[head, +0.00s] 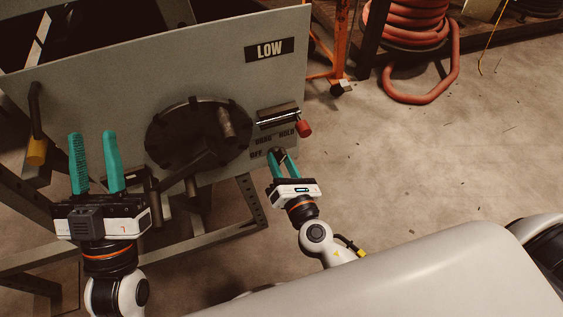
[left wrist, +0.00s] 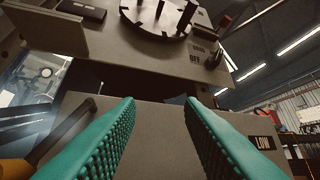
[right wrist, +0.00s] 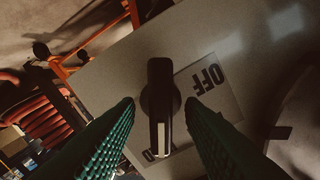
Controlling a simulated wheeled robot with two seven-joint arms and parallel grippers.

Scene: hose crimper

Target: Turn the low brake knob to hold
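The low brake knob (right wrist: 160,105) is a black bar knob with a white pointer line on the grey panel (head: 90,85) marked LOW. In the right wrist view its white line points down the picture, towards a mostly hidden label. The OFF label (right wrist: 207,78) lies to its right. In the head view, OFF, DRAG and HOLD (head: 287,133) labels show above my right gripper (head: 281,155). That gripper is open, its fingers on either side of the knob with gaps visible. My left gripper (head: 95,150) is open and empty in front of the panel's left part.
A round bolted flange (head: 185,135) with bars projecting from it sits left of the knob. A red-tipped lever (head: 304,128) is just above right. A yellow-ended handle (head: 37,152) is at the panel's left edge. Coiled red hose (head: 415,25) stands behind; floor at right is clear.

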